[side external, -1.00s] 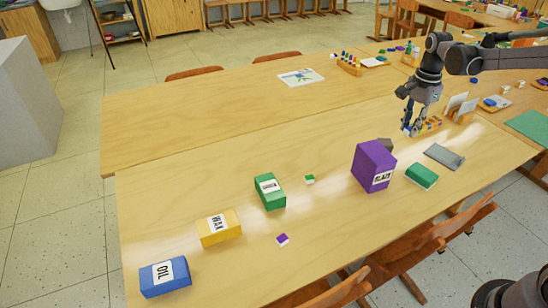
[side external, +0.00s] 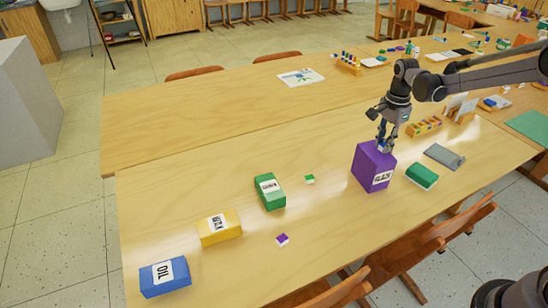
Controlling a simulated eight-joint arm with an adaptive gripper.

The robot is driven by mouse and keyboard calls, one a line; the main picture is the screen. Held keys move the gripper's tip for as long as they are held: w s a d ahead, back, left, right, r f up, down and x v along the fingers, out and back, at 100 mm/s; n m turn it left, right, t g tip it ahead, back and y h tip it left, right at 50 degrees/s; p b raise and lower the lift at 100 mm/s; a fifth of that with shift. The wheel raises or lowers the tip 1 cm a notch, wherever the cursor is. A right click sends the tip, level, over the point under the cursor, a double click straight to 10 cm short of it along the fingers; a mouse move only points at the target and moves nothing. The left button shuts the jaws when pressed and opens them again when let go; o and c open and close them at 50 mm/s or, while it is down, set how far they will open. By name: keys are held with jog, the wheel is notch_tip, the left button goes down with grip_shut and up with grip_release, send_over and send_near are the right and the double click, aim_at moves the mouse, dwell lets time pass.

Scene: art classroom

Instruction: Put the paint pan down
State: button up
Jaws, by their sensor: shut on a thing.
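My gripper (side external: 383,146) points down just behind the purple box (side external: 371,168), close to its top back edge in the side view. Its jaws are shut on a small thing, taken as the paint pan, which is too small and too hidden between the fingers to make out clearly. A paint set in a wooden holder (side external: 425,126) with several coloured pans lies to the right, apart from my gripper. A small white pan with a green top (side external: 310,179) and one with a purple top (side external: 282,239) lie on the table.
A green box (side external: 270,191), a yellow box (side external: 219,228) and a blue box (side external: 165,276) stand left on the wooden table (side external: 200,190). A green block (side external: 422,176) and a grey cloth-like item (side external: 444,157) lie right. Table around the small pans is clear.

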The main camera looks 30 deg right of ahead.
aim_at(383, 146)
jog(key=shift+f, duration=0.15)
jog(key=o, duration=0.9)
jog(key=shift+c, duration=0.2)
notch_tip(383, 146, up, 12)
jog(key=s+a+r+n+t, duration=0.3)
jog(key=s+a+r+n, duration=0.1)
jog(key=s+a+n, duration=0.5)
jog(key=s+a+f+n+t, duration=0.2)
jog(key=s+n, duration=0.2)
jog(key=s, duration=0.1)
jog(key=s+a+f+n+t, duration=0.2)
jog(key=s+n, duration=0.3)
jog(key=s, duration=0.1)
jog(key=shift+s+f, duration=0.2)
jog(key=shift+s, duration=0.1)
jog(key=shift+o, duration=0.5)
